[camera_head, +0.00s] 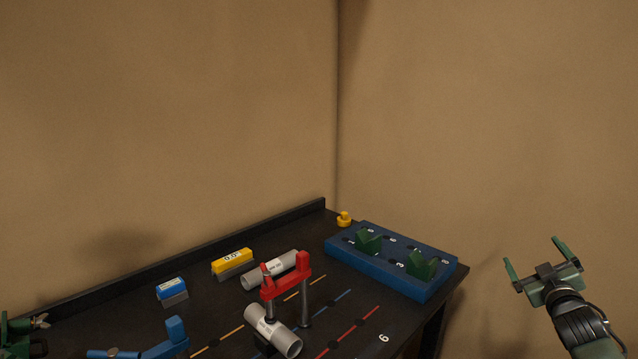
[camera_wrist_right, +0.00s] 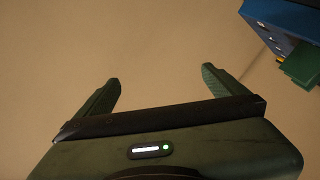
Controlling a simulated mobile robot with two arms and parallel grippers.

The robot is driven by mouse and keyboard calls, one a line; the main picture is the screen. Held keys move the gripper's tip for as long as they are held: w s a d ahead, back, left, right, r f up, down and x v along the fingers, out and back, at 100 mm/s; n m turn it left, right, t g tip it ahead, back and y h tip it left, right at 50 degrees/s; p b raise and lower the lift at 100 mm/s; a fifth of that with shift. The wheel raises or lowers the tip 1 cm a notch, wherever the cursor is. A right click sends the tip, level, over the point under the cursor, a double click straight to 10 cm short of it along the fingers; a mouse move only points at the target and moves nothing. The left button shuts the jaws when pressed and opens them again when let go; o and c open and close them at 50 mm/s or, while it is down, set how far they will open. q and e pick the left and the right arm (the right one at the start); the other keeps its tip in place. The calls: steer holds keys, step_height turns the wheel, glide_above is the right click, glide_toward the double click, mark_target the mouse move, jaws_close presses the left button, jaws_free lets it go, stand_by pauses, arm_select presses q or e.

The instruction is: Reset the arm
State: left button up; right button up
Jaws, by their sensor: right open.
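My right gripper (camera_head: 536,262) is raised in the air to the right of the table, with its two green fingers apart and nothing between them. In the right wrist view the fingers (camera_wrist_right: 160,85) are also spread and empty, against a plain tan surface.
The dark table (camera_head: 215,280) holds a blue board (camera_head: 440,285) with green blocks, a red-topped stand (camera_head: 286,284), grey cylinders (camera_head: 272,332), a yellow block (camera_head: 232,259) and blue pieces (camera_head: 171,289). Tan walls meet behind it. Space around my right gripper is clear.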

steer(key=s+a+f+g, duration=0.2)
steer(key=s+f, duration=0.2)
steer(key=f, duration=0.9)
steer(key=s+a+f+m+g+y, duration=0.1)
steer(key=s+a+f+g, duration=0.2)
steer(key=f, duration=0.9)
steer(key=s+a+f+g, duration=0.2)
steer(key=s+f, duration=0.4)
steer(key=f, duration=0.7)
steer(key=s+a+f+g+y, duration=0.1)
steer(key=s+a+f+g, duration=0.15)
steer(key=s+f, duration=0.6)
steer(key=s+a+f+g, duration=0.1)
steer(key=s+a+f, duration=0.3)
steer(key=s+f, duration=0.45)
steer(key=s+a+f+g, duration=0.2)
steer(key=s+a+f, duration=0.2)
steer(key=s, duration=0.7)
steer(key=s+a+f+g+y, duration=0.1)
steer(key=s+a+f, duration=0.4)
steer(key=s, duration=0.7)
steer(key=s+a+f+m+g, duration=0.1)
steer(key=s+a+f+g, duration=0.2)
steer(key=s, duration=0.9)
step_height(320, 180, down, 2)
steer(key=shift+a+y, duration=0.4)
steer(key=shift+a, duration=0.7)
